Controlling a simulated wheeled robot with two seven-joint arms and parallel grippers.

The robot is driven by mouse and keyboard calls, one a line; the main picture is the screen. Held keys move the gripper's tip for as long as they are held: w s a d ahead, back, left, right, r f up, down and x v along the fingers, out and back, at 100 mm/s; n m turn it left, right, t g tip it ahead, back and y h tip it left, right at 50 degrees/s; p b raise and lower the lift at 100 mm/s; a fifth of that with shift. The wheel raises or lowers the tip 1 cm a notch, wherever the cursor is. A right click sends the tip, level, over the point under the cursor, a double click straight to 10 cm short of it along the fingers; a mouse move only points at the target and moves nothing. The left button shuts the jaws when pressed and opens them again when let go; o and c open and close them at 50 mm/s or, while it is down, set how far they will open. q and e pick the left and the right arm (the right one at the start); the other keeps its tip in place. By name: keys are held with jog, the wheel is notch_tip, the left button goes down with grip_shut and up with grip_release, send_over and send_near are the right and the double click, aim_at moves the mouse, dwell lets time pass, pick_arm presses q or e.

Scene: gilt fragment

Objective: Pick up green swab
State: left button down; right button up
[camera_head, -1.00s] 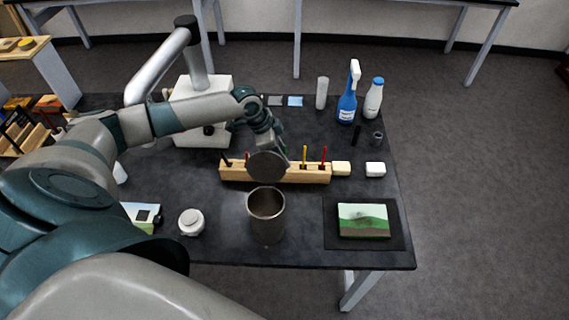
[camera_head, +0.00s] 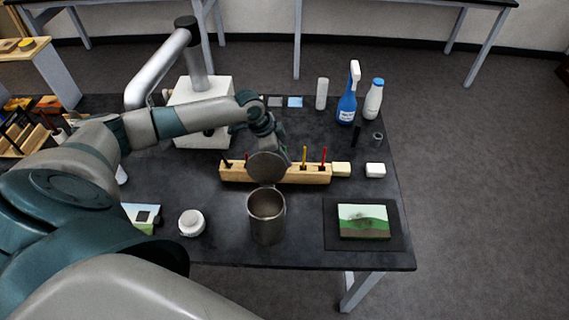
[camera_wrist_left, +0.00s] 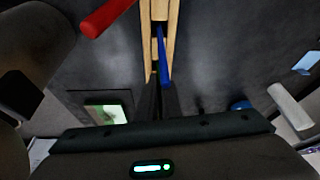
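A long wooden rack (camera_head: 290,174) lies across the middle of the dark table and holds upright coloured swabs. A yellow swab (camera_head: 304,155) and a red swab (camera_head: 323,155) stand in its right part. No green swab can be made out clearly; my left wrist hides the rack's middle. My left gripper (camera_wrist_left: 159,92) points at the rack (camera_wrist_left: 171,35) in the wrist view, its dark fingers close together near a blue swab (camera_wrist_left: 162,52). Whether anything is between them cannot be told. A red rod (camera_wrist_left: 105,17) shows at upper left there. My right gripper is out of view.
A metal cup (camera_head: 266,222) stands just in front of the rack. A white jar (camera_head: 191,223) is at its left, and a small painting (camera_head: 364,221) lies on a dark mat at right. A blue spray bottle (camera_head: 347,107) and white bottle (camera_head: 373,100) stand behind.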

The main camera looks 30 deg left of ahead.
pick_arm(q)
jog(key=shift+r+b, duration=0.4)
jog(key=shift+r, duration=0.15)
notch_tip(320, 180, up, 8)
jog(key=b, duration=0.3)
jog(key=shift+f, duration=0.25)
jog(key=shift+r+b, duration=0.3)
jog(key=shift+r, duration=0.45)
